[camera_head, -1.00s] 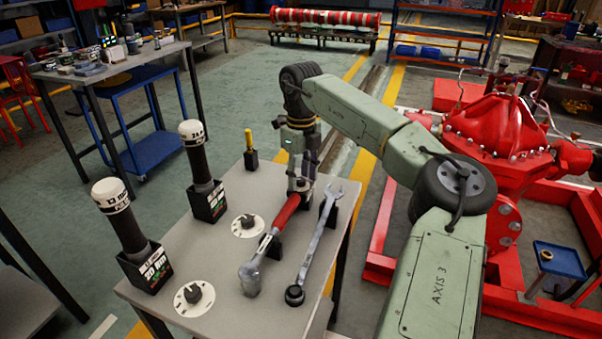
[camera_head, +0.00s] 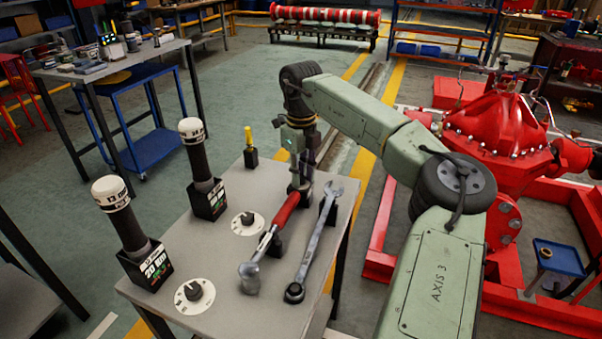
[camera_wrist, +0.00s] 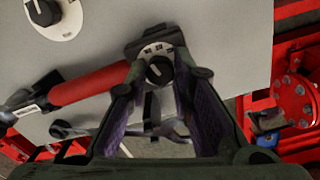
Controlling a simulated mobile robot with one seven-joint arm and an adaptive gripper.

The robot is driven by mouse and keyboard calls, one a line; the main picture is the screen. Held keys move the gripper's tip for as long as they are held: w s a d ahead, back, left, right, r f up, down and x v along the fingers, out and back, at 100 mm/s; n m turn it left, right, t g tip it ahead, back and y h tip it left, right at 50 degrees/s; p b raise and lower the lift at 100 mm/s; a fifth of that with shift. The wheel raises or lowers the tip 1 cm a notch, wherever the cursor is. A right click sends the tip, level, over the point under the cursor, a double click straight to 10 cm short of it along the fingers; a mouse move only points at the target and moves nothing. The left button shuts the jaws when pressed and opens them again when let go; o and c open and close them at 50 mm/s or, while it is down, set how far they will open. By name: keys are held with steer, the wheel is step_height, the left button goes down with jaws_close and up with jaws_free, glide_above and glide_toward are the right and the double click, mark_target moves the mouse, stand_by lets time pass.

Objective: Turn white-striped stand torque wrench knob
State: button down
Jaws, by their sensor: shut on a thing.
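A round black knob with a white pointer line (camera_wrist: 159,71) sits at that block. My gripper (camera_wrist: 160,76) points down with its fingers on either side of the knob, shut on it. In the head view my gripper (camera_head: 300,184) is at the far end of the red handle and hides the knob.
A combination spanner (camera_head: 318,240) lies close to the right of the wrench. Two white dials with black knobs (camera_head: 194,291) (camera_head: 247,221) are to the left. Two white-capped tools stand upright in black holders (camera_head: 145,268) (camera_head: 208,200). A small yellow-handled tool (camera_head: 249,137) stands behind.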

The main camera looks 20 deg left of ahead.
stand_by(0.3)
steer(key=shift+m+b, duration=0.35)
steer(key=shift+m, duration=2.95)
steer(key=c, duration=1.4)
jaws_free()
step_height(320, 180, up, 12)
